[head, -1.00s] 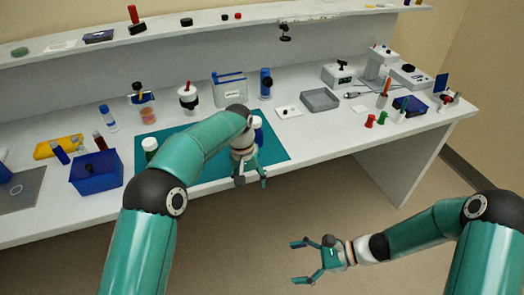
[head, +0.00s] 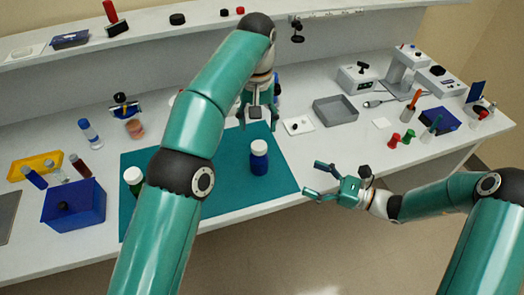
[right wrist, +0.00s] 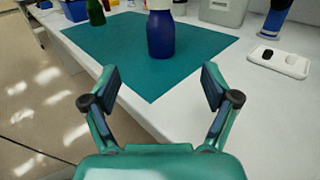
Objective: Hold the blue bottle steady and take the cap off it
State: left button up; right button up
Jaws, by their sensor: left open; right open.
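The blue bottle (head: 259,162) stands upright on the teal mat (head: 228,189). Its white cap (head: 259,147) is on top. My left gripper (head: 257,119) is open above the mat, behind and above the bottle in the head view, and apart from it. My right gripper (head: 312,179) is open and empty near the table's front edge, to the right of the bottle. In the right wrist view, the bottle (right wrist: 161,36) stands beyond and between the open fingers (right wrist: 160,88), not touched. The top of its cap is cut off there.
A green bottle (head: 133,179) stands on the mat's left, partly behind my left arm. A blue bin (head: 73,207) is at the left. A white switch plate (head: 298,126) and a grey tray (head: 335,111) lie right of the mat. The mat's front right is clear.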

aim_at(268, 160)
jog(key=shift+w+a, duration=0.25)
jog(key=shift+a, duration=0.15)
pick_arm(q)
jog(key=shift+d, duration=0.15)
pick_arm(e)
jog(key=x, duration=1.5)
jog(key=shift+w+a, duration=0.2)
jog(key=shift+a, duration=0.05)
grip_shut()
